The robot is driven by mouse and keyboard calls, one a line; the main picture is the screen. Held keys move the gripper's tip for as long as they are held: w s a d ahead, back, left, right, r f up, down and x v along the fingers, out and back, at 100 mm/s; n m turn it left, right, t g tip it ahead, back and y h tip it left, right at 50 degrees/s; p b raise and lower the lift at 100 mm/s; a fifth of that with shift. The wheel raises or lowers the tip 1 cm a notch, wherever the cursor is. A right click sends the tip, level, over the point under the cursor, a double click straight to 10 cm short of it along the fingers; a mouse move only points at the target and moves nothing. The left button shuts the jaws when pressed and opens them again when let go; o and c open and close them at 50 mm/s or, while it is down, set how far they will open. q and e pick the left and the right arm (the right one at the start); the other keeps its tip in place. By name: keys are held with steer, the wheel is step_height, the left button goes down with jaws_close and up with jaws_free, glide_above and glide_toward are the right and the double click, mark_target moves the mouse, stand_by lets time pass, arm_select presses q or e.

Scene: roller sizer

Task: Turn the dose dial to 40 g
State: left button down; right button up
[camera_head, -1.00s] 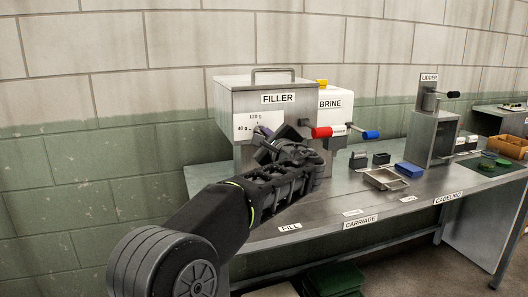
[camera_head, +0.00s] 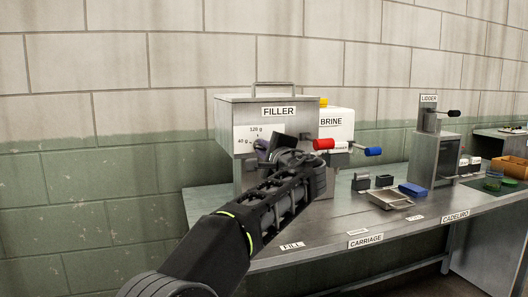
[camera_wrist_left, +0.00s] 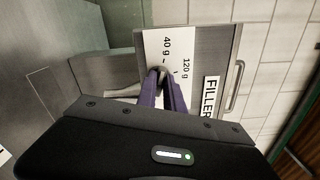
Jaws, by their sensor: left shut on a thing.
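The grey FILLER machine (camera_head: 228,108) carries a white scale plate marked 40 g and 120 g (camera_head: 247,136). It also shows, turned sideways, in the left wrist view (camera_wrist_left: 182,45). My left gripper (camera_head: 264,147) is at the lower right of the plate. In the wrist view its dark purple fingers (camera_wrist_left: 162,88) are shut on the dose dial (camera_wrist_left: 159,72), of which only a small grey part shows between the tips. A short dark mark beside the 40 g label shows there. The dial's exact setting is hard to read. My right gripper is not in view.
A red-ended handle (camera_head: 323,144) and a blue-ended handle (camera_head: 373,151) stick out just right of my gripper. The white BRINE tank (camera_head: 335,126) stands behind. The metal bench (camera_head: 330,220) holds a tray (camera_head: 390,200), a blue block (camera_head: 412,189) and the LIDDER (camera_head: 425,150).

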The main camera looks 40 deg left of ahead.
arm_select(q)
steer(key=c, duration=1.5)
jaws_free()
steer(key=shift+o, duration=0.2)
steer(key=b+v, duration=0.1)
steer(key=v, duration=0.6)
steer(key=shift+s+d, duration=0.25)
steer(key=shift+d, duration=0.1)
